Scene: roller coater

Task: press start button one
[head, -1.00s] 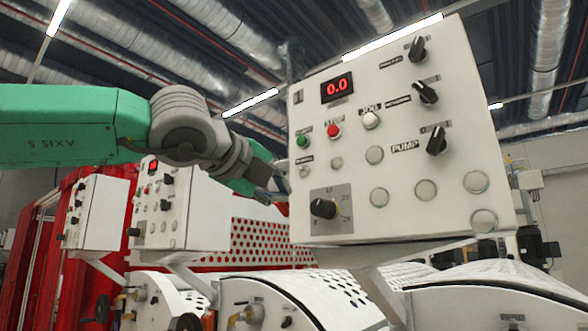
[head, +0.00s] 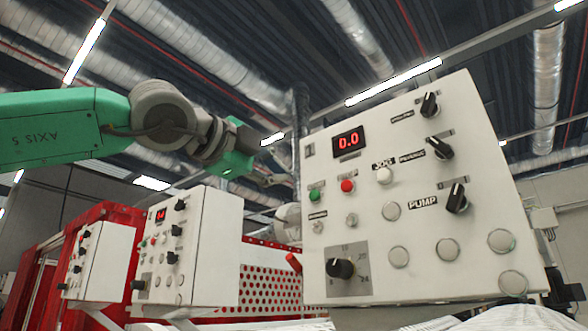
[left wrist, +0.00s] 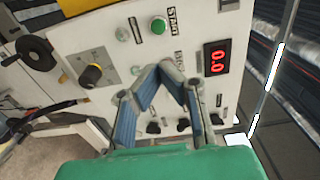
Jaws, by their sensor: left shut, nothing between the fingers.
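The near white control panel (head: 450,265) fills the right of the head view. Its green start button (head: 314,195) is at the upper left, beside the red stop button (head: 347,185) and below the red "0.0" display (head: 348,141). My left gripper (head: 284,181) is just left of the panel, slightly above the green button's level. In the left wrist view the gripper (left wrist: 170,68) has its fingertips together with nothing between them. There the green start button (left wrist: 158,26), labelled START, lies just beyond the tips. The gripper covers the stop button there. My right gripper is out of view.
Black knobs (head: 456,199) and several pale buttons cover the rest of the panel. A second similar panel (head: 215,245) stands at the left, in front of red perforated guarding (head: 262,288). Ducts (head: 215,55) run overhead.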

